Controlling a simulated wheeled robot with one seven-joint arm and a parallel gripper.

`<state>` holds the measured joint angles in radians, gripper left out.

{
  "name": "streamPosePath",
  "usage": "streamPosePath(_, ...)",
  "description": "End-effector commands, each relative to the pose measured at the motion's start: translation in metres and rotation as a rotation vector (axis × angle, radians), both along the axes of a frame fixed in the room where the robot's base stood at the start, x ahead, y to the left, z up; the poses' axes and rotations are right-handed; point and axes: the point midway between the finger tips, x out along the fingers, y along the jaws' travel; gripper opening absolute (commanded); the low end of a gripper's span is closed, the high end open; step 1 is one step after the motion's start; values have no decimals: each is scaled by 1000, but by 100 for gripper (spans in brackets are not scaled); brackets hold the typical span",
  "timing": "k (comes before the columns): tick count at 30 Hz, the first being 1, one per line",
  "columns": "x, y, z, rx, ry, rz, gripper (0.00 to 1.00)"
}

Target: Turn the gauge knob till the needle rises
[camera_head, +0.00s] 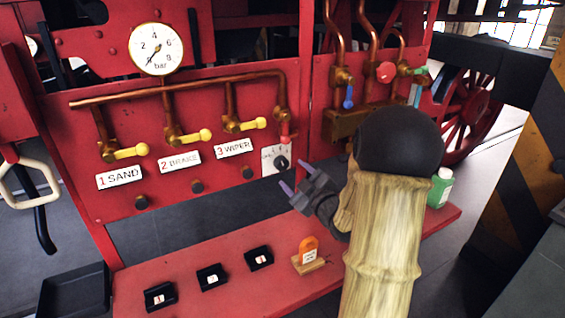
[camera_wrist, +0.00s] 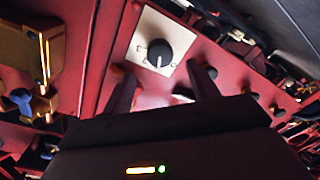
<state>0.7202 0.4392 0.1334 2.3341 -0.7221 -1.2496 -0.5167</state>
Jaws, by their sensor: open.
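The gauge knob (camera_head: 282,162) is a small dark knob on a white marked plate, low on the right part of the red panel. It also shows in the wrist view (camera_wrist: 158,52), with a light pointer line on it. The round white gauge (camera_head: 155,49) is at the panel's upper left, marked in bar. Its needle points to the lower left, near the low end of the scale. My gripper (camera_head: 303,180) is open and empty, just right of and below the knob and apart from it. Its two fingers (camera_wrist: 165,90) show below the knob in the wrist view.
Yellow-handled valves (camera_head: 130,153) labelled sand, brake and wiper line the panel. A green bottle (camera_head: 440,187) stands right of my arm.

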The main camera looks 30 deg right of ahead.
Motion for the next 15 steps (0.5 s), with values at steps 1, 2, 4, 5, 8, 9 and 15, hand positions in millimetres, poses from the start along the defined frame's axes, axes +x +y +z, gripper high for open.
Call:
streamPosePath(1,10,2,1,1,0,3,59)
streamPosePath(2,15,3,1,2,-1,3,59)
streamPosePath(4,28,3,1,2,0,3,59)
streamPosePath(5,33,3,2,2,-1,2,59)
streamPosePath(8,49,5,1,2,1,2,59)
streamPosePath(9,55,5,1,1,0,1,59)
streamPosePath(15,71,6,0,1,1,1,59)
